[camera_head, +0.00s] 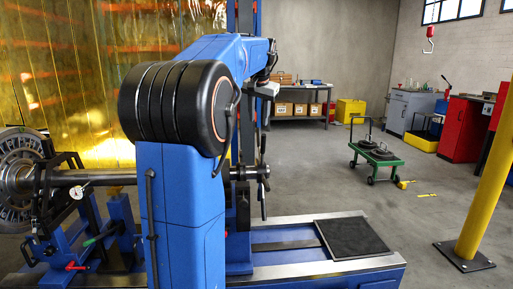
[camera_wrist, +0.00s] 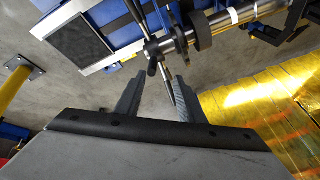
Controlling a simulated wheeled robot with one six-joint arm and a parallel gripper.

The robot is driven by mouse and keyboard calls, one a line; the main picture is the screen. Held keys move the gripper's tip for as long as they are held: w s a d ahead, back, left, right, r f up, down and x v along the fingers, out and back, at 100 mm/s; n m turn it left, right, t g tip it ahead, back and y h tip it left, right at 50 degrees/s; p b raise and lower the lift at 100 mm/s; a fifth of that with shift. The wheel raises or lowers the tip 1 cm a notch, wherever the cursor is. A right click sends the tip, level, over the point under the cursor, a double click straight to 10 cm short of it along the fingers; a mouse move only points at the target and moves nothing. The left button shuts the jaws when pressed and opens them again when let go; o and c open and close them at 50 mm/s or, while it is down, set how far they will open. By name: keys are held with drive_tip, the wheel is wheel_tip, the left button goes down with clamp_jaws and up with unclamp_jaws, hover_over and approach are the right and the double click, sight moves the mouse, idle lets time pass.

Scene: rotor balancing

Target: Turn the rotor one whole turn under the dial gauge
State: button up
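The rotor shows at the left of the head view as a bladed disc (camera_head: 16,205) on a steel shaft (camera_head: 100,178). The white dial gauge (camera_head: 77,192) sits against the shaft. My arm hides the shaft's middle. At its right end is a hub with thin bars (camera_head: 263,172); the hub also shows in the wrist view (camera_wrist: 163,46). My gripper (camera_wrist: 160,79) is open. One bar (camera_wrist: 168,72) runs from the hub down between the fingers, nearer the right finger; I cannot tell whether they touch. The fingers are not clear in the head view.
The blue machine bed (camera_head: 330,268) carries a black mat (camera_head: 350,237). A yellow post (camera_head: 486,165) stands at the right. A green cart (camera_head: 375,158) stands on open floor behind. A yellow translucent curtain (camera_head: 110,65) hangs at the left.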

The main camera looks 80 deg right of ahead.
drive_tip(key=s+d, duration=0.1)
drive_tip(key=s, duration=0.1)
approach(263, 153)
drive_tip(key=x, duration=0.2)
drive_tip(key=d+x, duration=0.1)
drive_tip(key=x, duration=0.4)
drive_tip(key=shift+w+d, duration=0.2)
drive_tip(key=shift+d, duration=0.15)
clamp_jaws()
